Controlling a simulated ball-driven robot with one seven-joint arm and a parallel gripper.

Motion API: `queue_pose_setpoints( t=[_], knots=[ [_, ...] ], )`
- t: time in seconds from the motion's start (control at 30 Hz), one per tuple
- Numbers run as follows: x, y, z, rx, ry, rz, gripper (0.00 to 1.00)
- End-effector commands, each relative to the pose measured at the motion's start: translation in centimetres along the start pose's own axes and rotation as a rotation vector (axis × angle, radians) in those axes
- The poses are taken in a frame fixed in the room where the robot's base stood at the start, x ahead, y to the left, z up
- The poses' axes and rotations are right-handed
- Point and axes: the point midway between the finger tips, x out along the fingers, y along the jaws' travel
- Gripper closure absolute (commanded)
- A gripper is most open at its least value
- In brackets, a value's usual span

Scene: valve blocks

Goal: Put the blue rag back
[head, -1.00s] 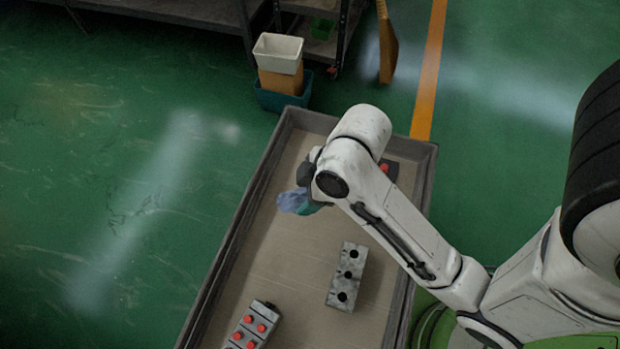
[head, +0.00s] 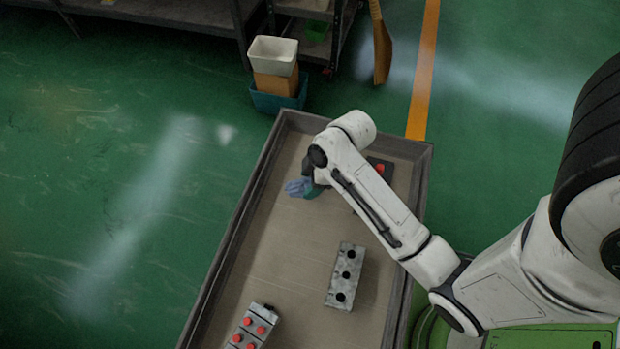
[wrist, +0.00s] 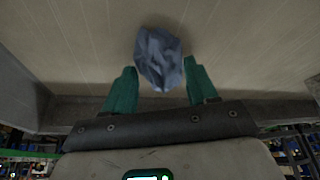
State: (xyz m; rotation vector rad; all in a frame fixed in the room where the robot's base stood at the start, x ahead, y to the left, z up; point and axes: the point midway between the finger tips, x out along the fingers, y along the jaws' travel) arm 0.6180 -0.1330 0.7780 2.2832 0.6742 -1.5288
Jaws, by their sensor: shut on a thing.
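The blue rag (head: 297,187) is a small crumpled cloth over the far part of the grey tray (head: 232,235). My gripper (wrist: 160,74) is shut on the rag, which shows between its two teal fingers in the wrist view (wrist: 158,52). In the head view my wrist and arm hide most of the gripper. I cannot tell whether the rag touches the tray floor.
A grey valve block with black ports (head: 346,276) and one with red caps (head: 250,329) lie in the tray. Another red-capped block (head: 381,168) is partly behind my arm. Stacked bins (head: 274,75) stand beyond the tray. The tray's left middle is clear.

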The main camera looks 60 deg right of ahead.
Motion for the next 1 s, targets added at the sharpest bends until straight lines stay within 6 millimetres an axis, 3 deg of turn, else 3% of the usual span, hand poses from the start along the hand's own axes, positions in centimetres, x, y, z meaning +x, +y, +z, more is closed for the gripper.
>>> queue_pose_setpoints(
  t=[0.13, 0.17, 0.43, 0.77, 1.0],
  knots=[
    [0.1, 0.0, 0.0, 0.0, 0.0, 0.0, 0.67],
    [0.1, 0.0, 0.0, 0.0, 0.0, 0.0, 0.41],
    [0.1, 0.0, 0.0, 0.0, 0.0, 0.0, 0.16],
    [-0.6, 0.0, -0.1, 0.0, 0.001, 0.001, 0.16],
    [-4.7, 0.1, -0.1, 0.0, 0.003, 0.004, 0.16]
  ],
)
